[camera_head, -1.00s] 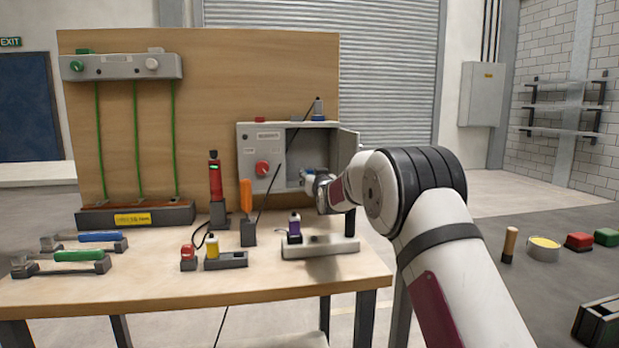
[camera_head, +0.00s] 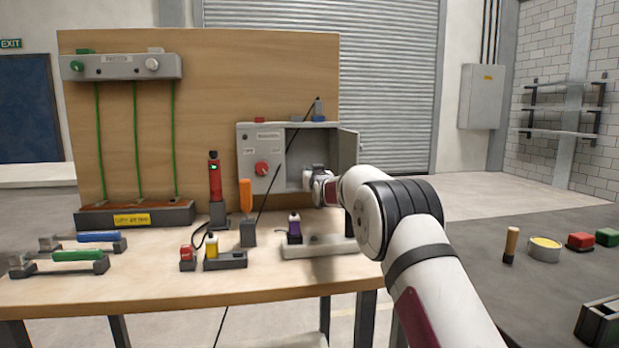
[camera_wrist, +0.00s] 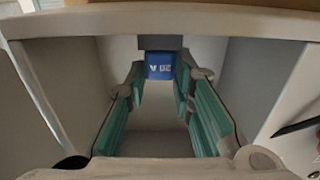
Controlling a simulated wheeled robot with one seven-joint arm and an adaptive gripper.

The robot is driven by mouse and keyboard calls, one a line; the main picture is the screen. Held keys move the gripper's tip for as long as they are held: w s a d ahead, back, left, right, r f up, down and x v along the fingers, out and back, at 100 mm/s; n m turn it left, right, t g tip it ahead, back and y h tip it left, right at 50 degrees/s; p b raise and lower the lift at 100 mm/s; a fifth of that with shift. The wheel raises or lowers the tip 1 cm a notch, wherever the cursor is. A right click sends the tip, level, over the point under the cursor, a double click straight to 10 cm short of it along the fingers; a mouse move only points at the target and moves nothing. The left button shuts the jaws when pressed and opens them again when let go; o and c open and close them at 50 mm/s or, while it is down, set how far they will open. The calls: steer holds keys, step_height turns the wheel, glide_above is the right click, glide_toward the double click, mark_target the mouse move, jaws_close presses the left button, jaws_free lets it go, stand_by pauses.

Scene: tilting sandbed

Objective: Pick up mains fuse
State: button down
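A blue block with white lettering (camera_wrist: 160,68), which looks like the mains fuse, sits under a dark holder at the back of the open grey box (camera_head: 246,150). In the head view my gripper (camera_head: 308,180) is inside the box opening, and my own wrist hides the block. In the wrist view my gripper (camera_wrist: 160,88) has its teal-padded fingers apart, with the tips on either side of the block. Narrow gaps seem to show between the pads and the block. I cannot tell whether either pad touches it.
The box door (camera_head: 347,152) stands open at the right of my wrist. A black cable runs across the box front.

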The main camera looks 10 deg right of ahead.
steer(key=shift+r, duration=0.15)
steer(key=shift+r+p, duration=0.55)
steer(key=shift+r, duration=1.05)
steer(key=shift+s+r, duration=0.15)
steer(key=shift+r, duration=0.05)
steer(key=s+r+p, duration=0.1)
steer(key=s+r, duration=0.2)
steer(key=s, duration=1.2)
steer(key=shift+s+p, duration=0.3)
steer(key=shift+s, duration=0.1)
steer(key=shift+r, duration=0.7)
steer(key=shift+r, duration=0.15)
steer(key=shift+r+p, duration=0.45)
steer(key=shift+r, duration=0.25)
